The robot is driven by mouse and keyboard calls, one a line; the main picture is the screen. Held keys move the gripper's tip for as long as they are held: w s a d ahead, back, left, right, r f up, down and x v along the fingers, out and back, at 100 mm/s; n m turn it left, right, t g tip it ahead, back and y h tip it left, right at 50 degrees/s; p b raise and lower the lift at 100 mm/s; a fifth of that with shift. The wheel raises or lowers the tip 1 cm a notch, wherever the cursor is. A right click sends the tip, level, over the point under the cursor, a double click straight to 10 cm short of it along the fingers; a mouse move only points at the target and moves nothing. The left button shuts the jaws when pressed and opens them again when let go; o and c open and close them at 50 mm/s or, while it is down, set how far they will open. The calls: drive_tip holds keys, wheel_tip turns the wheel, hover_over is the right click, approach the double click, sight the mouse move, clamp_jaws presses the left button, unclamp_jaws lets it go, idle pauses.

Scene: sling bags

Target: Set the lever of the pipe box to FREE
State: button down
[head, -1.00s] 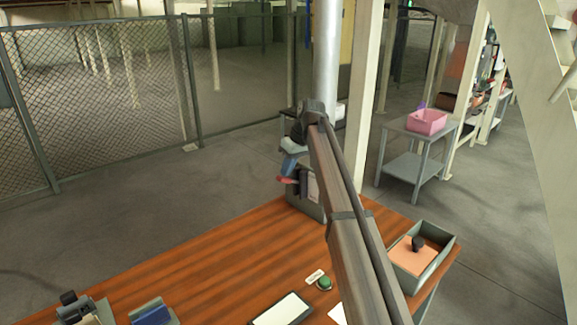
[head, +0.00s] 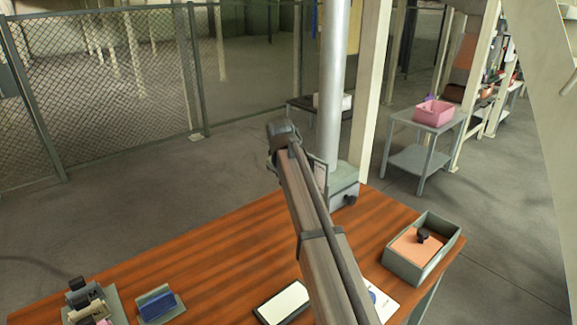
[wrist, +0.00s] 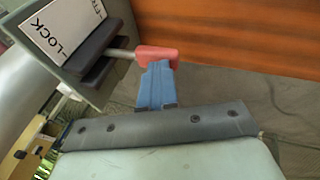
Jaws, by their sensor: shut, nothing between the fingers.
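The pipe box (head: 345,190) stands at the far edge of the wooden table, at the foot of a silver pipe; my arm partly covers it. In the wrist view the box face (wrist: 112,25) carries a white plate (wrist: 62,30) reading LOCK, with a second, cut-off word at the top edge. The lever's metal rod (wrist: 122,53) comes out of a dark part of the face and ends in a red handle (wrist: 150,53). My gripper (wrist: 157,68) has blue fingers shut and empty, right against or just beside the red handle; contact is unclear. I cannot tell which mark the lever stands at.
A grey tray (head: 448,247) with an orange pad and black knob stands at the table's right. A white-faced tablet (head: 283,303) and a blue item (head: 158,303) lie near the front. The table's left middle is clear. A silver pipe (head: 333,80) rises behind my arm.

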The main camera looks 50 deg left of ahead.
drive_tip(key=f+t, duration=0.3)
drive_tip(key=s+f+t, duration=0.1)
drive_tip(key=f, duration=0.1)
drive_tip(key=shift+n+t, duration=0.3)
drive_tip(key=shift+n, duration=0.1)
drive_tip(key=shift+w+f, duration=0.15)
drive_tip(key=shift+f, duration=0.5)
drive_tip(key=shift+f, duration=0.15)
drive_tip(key=a+v, duration=0.1)
drive_tip(key=v, duration=1.3)
